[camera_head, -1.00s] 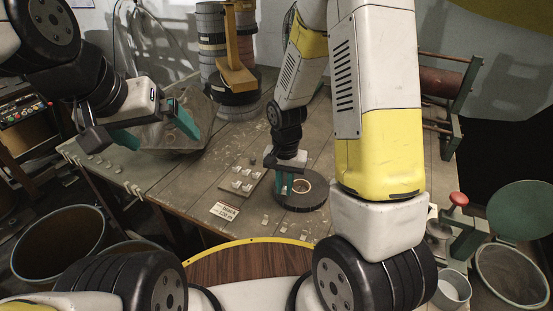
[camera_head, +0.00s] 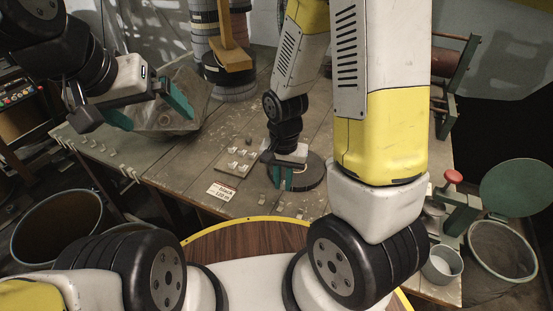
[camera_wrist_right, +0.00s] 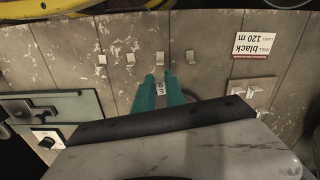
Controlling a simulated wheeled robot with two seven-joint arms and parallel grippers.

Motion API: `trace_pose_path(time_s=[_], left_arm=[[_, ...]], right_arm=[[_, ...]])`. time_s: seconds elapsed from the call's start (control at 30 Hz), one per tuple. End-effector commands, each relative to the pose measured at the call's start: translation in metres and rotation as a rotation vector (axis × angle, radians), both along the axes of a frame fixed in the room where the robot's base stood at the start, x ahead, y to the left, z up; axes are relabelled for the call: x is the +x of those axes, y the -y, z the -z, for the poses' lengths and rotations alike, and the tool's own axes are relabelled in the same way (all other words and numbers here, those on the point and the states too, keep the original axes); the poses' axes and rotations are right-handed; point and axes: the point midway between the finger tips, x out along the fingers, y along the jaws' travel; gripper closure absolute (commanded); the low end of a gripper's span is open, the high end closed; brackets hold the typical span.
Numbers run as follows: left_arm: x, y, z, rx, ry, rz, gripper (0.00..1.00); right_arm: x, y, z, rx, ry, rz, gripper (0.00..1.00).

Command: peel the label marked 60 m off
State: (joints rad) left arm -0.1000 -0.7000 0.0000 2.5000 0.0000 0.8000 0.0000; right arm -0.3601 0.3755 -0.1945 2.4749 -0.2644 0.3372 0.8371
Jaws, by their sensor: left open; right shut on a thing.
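My right gripper (camera_head: 287,184) is shut at the front left of a dark tape roll (camera_head: 315,174), which lies flat on the bench and is partly hidden by it. I cannot tell if the label is clear of the roll. My left gripper (camera_head: 150,107) is open and empty, above the bench's left side.
A card marked black 120 m (camera_head: 221,191) lies near the front edge; it also shows in the right wrist view (camera_wrist_right: 256,46). A board (camera_head: 232,168) with several small clips is behind it. Loose pale tabs (camera_wrist_right: 130,59) lie along the edge. Stacked rolls (camera_head: 230,70) stand at the back.

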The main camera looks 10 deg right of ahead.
Motion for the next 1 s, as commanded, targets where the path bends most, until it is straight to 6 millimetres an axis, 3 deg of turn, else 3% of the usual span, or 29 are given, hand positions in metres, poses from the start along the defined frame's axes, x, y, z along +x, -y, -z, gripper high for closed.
trace_pose_path(time_s=[1.0], left_arm=[[0.000, 0.000, 0.000, 0.000, 0.000, 0.000, 0.02]], right_arm=[[0.001, 0.000, -0.031, 0.001, 0.001, 0.000, 1.00]])
